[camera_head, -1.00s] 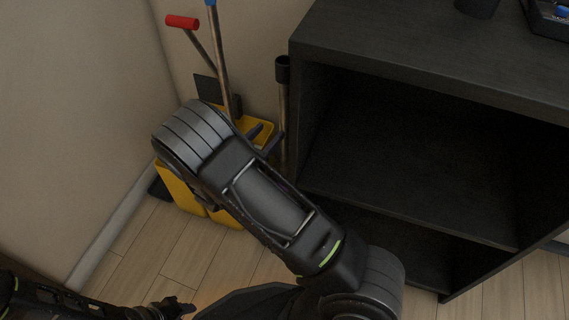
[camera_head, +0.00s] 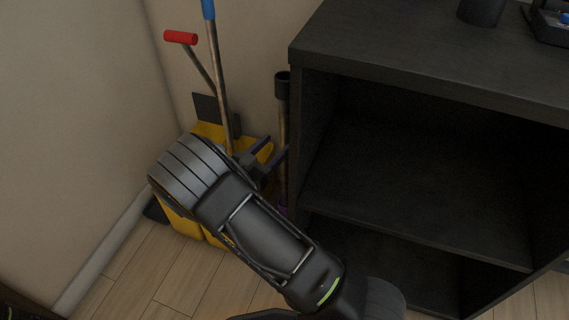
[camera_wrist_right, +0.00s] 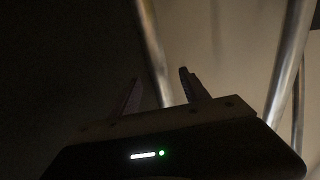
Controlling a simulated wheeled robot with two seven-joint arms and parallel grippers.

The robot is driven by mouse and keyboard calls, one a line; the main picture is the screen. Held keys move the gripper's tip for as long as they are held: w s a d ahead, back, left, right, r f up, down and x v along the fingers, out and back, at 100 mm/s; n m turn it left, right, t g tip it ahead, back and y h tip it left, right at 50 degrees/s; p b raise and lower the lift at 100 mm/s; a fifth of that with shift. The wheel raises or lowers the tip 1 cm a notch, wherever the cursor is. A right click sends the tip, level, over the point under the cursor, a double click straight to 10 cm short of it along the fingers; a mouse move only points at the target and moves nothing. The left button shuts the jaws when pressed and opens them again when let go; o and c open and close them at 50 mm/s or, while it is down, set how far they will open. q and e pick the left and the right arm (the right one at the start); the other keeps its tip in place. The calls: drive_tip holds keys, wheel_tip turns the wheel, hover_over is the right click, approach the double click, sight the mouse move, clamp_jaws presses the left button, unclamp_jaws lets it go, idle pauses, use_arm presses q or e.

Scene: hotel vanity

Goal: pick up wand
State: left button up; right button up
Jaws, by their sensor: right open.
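The wand looks to be the upright metal pole (camera_head: 283,118) with a black cup-shaped top, standing against the left side of the black cabinet. My right gripper (camera_head: 272,155) is open beside the pole's lower part, its fingers pointing toward it. My right forearm and wrist hide part of what lies below. In the right wrist view, my right gripper's two fingers (camera_wrist_right: 160,88) are spread apart, and a shiny pole (camera_wrist_right: 153,50) runs down between and beyond them. Whether the fingers touch it I cannot tell. My left gripper is out of sight.
A yellow mop bucket (camera_head: 179,218) stands in the corner, with a blue-topped pole (camera_head: 219,75) and a red-handled lever (camera_head: 181,37). The black cabinet (camera_head: 420,55) with open shelves is close on the right. Wood floor (camera_head: 130,275) is clear at lower left.

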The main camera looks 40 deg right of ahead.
sight(281, 141)
drive_tip(key=shift+d, duration=0.1)
drive_tip(key=shift+w+d+f+b, duration=0.1)
drive_tip(key=shift+d+f+b, duration=0.05)
drive_tip(key=shift+d+b, duration=0.25)
drive_tip(key=b+x, duration=0.1)
drive_tip(key=x, duration=0.2)
drive_tip(key=shift+d+b, duration=0.25)
drive_tip(key=shift+b, duration=0.15)
drive_tip(key=shift+w+d, duration=0.2)
drive_tip(key=shift+d, duration=0.15)
drive_tip(key=shift+c, duration=0.4)
clamp_jaws()
idle(0.5)
